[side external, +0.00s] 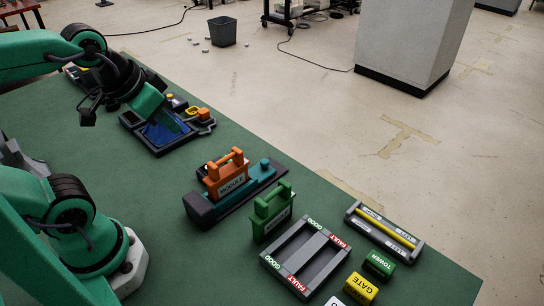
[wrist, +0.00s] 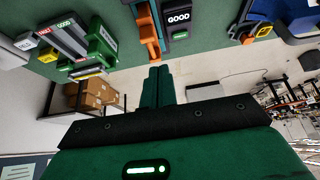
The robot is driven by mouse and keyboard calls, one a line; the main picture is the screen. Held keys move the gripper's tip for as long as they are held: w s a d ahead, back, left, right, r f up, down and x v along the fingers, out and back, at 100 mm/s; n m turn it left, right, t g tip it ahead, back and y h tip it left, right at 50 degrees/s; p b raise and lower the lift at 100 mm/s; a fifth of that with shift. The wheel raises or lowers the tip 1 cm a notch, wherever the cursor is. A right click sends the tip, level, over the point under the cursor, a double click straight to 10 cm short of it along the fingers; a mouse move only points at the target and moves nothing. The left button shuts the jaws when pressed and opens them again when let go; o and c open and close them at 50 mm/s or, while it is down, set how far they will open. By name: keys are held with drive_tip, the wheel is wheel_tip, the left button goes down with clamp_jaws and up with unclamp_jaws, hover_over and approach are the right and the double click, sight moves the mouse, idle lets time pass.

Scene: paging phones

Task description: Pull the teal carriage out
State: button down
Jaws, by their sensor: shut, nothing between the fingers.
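The teal carriage (side external: 265,169) sits in a long dark rail (side external: 204,212) in the side external view. An orange module (side external: 232,184) with a handle stands upright on or against it and hides part of it. My gripper's fingers (wrist: 158,80) are shut and empty in the wrist view. In the side external view my gripper (side external: 177,119) hangs over the blue-screened device, left of and apart from the carriage.
The blue-screened device (side external: 160,132) lies beyond the rail. A green module (side external: 272,212), a GOOD/FAULT tray (side external: 305,257), a bar with a yellow strip (side external: 384,229), and GATE (side external: 360,289) and TOWER (side external: 379,264) blocks stand nearer. The green mat left of the rail is clear.

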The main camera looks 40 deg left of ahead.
drive_tip(key=c, duration=1.4)
unclamp_jaws()
drive_tip(key=shift+w, duration=0.1)
drive_tip(key=shift+o, duration=1)
drive_tip(key=shift+w, duration=0.2)
drive_tip(key=w+f+m+g, duration=0.1)
drive_tip(key=w+f+g, duration=0.1)
drive_tip(key=w+f, duration=0.2)
drive_tip(key=w+d+f+m+g, duration=0.1)
drive_tip(key=w+f, duration=0.3)
drive_tip(key=w, duration=0.6)
drive_tip(key=w+d+f+m+g, duration=0.1)
drive_tip(key=w+f+g, duration=0.1)
drive_tip(key=w+f, duration=0.3)
drive_tip(key=shift+w+d+g, duration=0.15)
drive_tip(key=shift+w, duration=0.55)
drive_tip(key=shift+w+d+g, duration=0.1)
drive_tip(key=shift+w+g, duration=0.05)
drive_tip(key=shift+w, duration=0.55)
